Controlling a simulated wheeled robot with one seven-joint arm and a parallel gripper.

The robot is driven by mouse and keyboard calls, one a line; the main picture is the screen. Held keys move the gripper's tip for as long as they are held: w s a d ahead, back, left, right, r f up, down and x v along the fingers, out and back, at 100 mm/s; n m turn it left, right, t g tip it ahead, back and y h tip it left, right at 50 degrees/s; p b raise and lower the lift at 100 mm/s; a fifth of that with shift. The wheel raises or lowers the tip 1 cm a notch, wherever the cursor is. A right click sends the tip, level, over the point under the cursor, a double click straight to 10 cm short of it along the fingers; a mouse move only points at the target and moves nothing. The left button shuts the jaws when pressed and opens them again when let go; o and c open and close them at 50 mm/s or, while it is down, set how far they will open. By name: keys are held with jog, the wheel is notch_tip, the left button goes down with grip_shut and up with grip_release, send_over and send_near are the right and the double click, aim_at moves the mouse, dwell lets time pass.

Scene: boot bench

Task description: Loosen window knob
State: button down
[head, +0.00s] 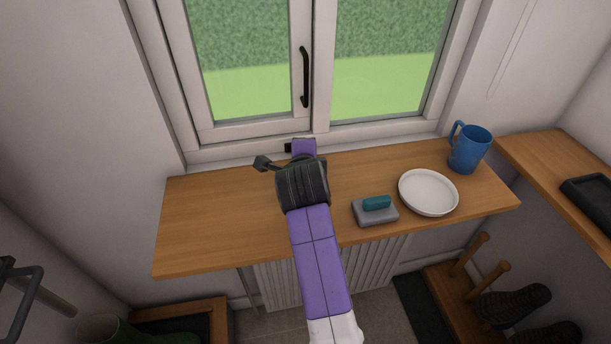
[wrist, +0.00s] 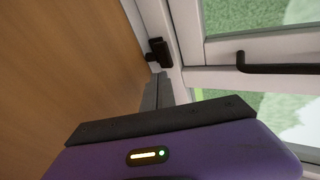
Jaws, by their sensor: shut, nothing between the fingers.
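The window knob is a small black fitting (wrist: 160,53) low on the white window frame, with a short stub on its left in the wrist view. In the head view only a dark bit of it (head: 288,148) shows beside my purple hand, which hides the rest. My gripper (wrist: 157,82) is shut and empty. Its grey fingers point toward the knob, with their tips just below it in the wrist view. I cannot tell whether they touch it. The white window (head: 315,128) looks closed, with a black upright handle (head: 305,77) on its left sash.
The wooden shelf (head: 205,215) lies under the window. On its right stand a grey block with a teal top (head: 375,211), a white plate (head: 429,192) and a blue mug (head: 469,148). The shelf's left part is clear. Another wooden surface (head: 555,155) is at right.

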jog(key=shift+v, duration=1.05)
jog(key=shift+s+d+f, duration=0.2)
jog(key=shift+s, duration=0.05)
jog(key=d+b+v, duration=0.1)
jog(key=v, duration=0.7)
notch_tip(320, 180, up, 7)
jog(key=a+n+t+y, duration=0.2)
jog(key=n+t, duration=0.1)
jog(key=n, duration=0.3)
jog(key=s+d+f+n+h, duration=0.1)
jog(key=s+d+f+n, duration=0.2)
jog(key=s, duration=1.2)
jog(key=s+d+f+n+h, duration=0.1)
jog(key=s+d+f+n, duration=0.3)
jog(key=s+d+f, duration=0.3)
jog(key=s+d+f+n, duration=0.4)
jog(key=s+d, duration=0.9)
jog(key=s, duration=1)
jog(key=shift+d+f+h, duration=0.35)
jog(key=shift+f+h, duration=0.05)
jog(key=shift+f, duration=0.1)
